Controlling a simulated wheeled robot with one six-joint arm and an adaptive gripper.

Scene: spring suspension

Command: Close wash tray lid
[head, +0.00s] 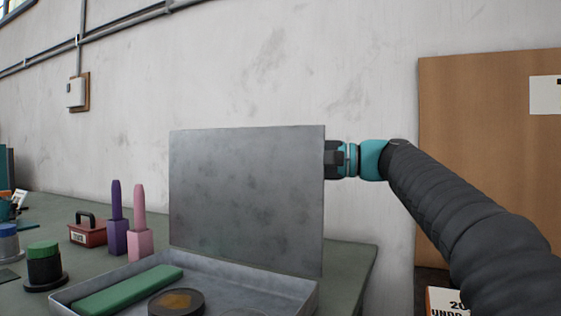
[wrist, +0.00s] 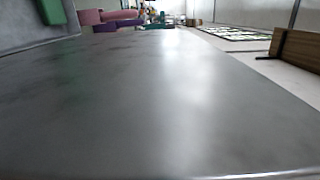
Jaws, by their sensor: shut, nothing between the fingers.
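The wash tray (head: 300,289) is a shallow grey metal tray on the bench. Its flat grey lid (head: 245,195) stands open, raised nearly upright at the tray's back edge. My gripper (head: 334,158) is at the lid's right edge in the head view, with its fingertips hidden behind the lid. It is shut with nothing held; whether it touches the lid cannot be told. In the wrist view the lid's surface (wrist: 160,100) fills most of the picture, close to the camera, and no fingers show.
The tray holds a green block (head: 130,290) and a dark round disc (head: 176,302). Purple (head: 117,225) and pink (head: 139,235) bottles and a red box (head: 88,232) stand left of the lid. A brown board (head: 470,130) leans against the wall at right.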

